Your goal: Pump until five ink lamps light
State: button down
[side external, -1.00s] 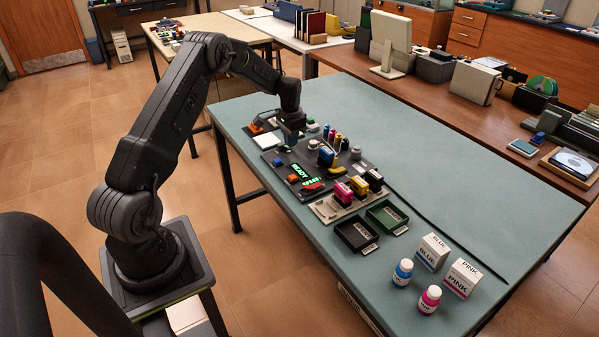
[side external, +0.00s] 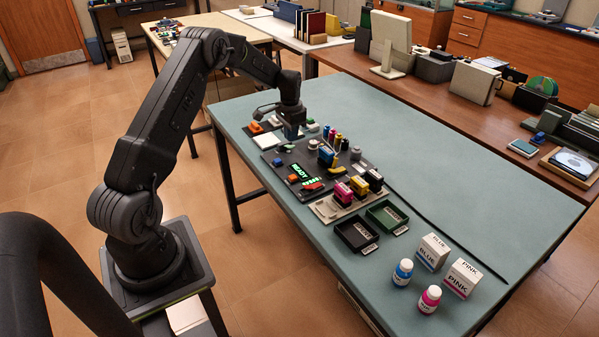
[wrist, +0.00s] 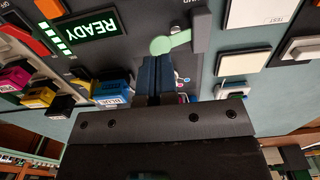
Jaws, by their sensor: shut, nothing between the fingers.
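My gripper (side external: 291,133) is over the far left part of the dark machine panel (side external: 283,163). In the wrist view my gripper (wrist: 158,63) has its blue-grey fingers together, with nothing held. A pale green round pad on a short arm (wrist: 161,45) shows just beyond the fingertips; I cannot tell whether they touch it. A green lit READY display (wrist: 92,24) has a row of small lit green-white bars (wrist: 55,39) beside it; the display also shows in the side view (side external: 301,172).
Colored ink cartridges (wrist: 41,94) and a blue-labelled cartridge (wrist: 112,88) stand near the fingers. In the side view, two trays (side external: 357,236), blue and pink bottles (side external: 403,271) and boxes (side external: 432,251) are nearer the front. The right side of the table (side external: 450,170) is clear.

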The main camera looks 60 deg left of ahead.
notch_tip(320, 180, up, 7)
dwell(0.7)
jog(key=s+d+r+t, duration=0.1)
jog(key=s+d+r, duration=0.3)
jog(key=d+r, duration=0.45)
jog(key=s+d+r+t, duration=0.1)
jog(key=s+d+r, duration=0.2)
jog(key=d+r, duration=0.55)
jog(key=s+d+t, duration=0.1)
jog(key=s+d, duration=0.6)
jog(key=s, duration=0.3)
jog(key=s+d+f+t, duration=0.1)
jog(key=s+d+t, duration=0.1)
jog(key=s+d, duration=0.6)
jog(key=shift+s+d+t, duration=0.2)
jog(key=shift+s+t, duration=0.1)
jog(key=shift+s, duration=0.55)
